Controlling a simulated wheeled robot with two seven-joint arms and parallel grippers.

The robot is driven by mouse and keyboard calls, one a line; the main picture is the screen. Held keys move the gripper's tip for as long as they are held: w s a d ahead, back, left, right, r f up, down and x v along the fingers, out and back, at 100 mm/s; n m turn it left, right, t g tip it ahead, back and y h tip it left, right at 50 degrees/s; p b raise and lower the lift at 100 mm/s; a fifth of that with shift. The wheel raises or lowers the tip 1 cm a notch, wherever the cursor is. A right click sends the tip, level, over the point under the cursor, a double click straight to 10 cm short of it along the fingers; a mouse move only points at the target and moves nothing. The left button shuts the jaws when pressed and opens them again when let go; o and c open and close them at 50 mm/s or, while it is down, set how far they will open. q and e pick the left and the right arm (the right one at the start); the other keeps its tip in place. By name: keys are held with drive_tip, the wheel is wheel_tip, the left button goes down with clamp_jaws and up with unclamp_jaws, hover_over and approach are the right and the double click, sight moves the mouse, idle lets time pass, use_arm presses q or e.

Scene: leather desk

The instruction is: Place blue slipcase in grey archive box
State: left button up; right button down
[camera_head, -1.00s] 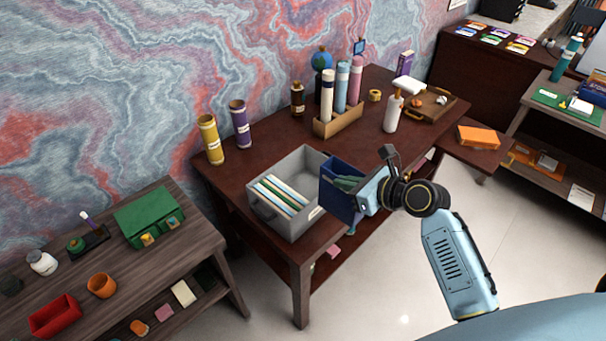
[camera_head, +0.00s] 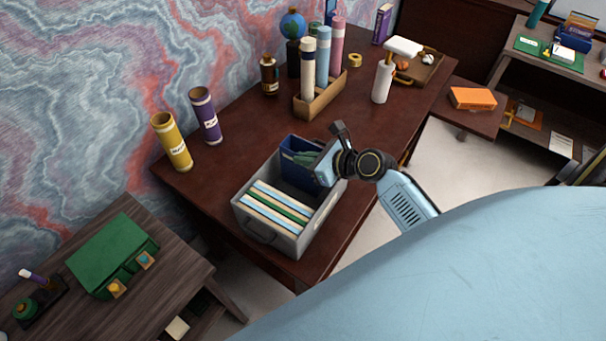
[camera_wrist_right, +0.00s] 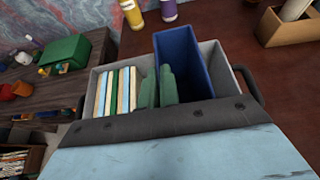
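The grey archive box (camera_head: 308,232) stands on the brown desk and shows in the right wrist view (camera_wrist_right: 235,86). Several upright white, blue and green files (camera_head: 275,206) fill its near-left part. The blue slipcase (camera_head: 296,146) is upright in the free part beside them, its top above the rim; the right wrist view shows it too (camera_wrist_right: 183,60). Its bottom is hidden, so I cannot tell whether it touches the box floor. My right gripper (camera_head: 312,158) has its green fingers (camera_wrist_right: 159,86) close together at the slipcase's file-side wall, apparently shut on it. My left gripper is out of view.
A wooden holder (camera_head: 318,99) with tall rolls stands behind the box. A yellow tube (camera_head: 172,142) and a purple tube (camera_head: 206,116) stand at the left. A white bottle-like tool (camera_head: 382,80) stands right. The desk in front of the holder is clear.

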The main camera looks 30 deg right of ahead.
wheel_tip(320, 180, down, 5)
drive_tip(key=shift+b, duration=0.75)
drive_tip(key=shift+r, duration=0.1)
drive_tip(key=c, duration=1.6)
unclamp_jaws()
drive_tip(key=shift+c, duration=0.2)
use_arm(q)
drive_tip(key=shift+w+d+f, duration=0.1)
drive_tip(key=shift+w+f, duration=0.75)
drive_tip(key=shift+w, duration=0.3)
use_arm(e)
drive_tip(key=shift+s, duration=0.1)
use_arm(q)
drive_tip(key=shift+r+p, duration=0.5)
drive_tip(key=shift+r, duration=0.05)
use_arm(e)
drive_tip(key=v, duration=1.1)
drive_tip(key=shift+s+d+r, duration=0.2)
drive_tip(key=shift+s, duration=0.1)
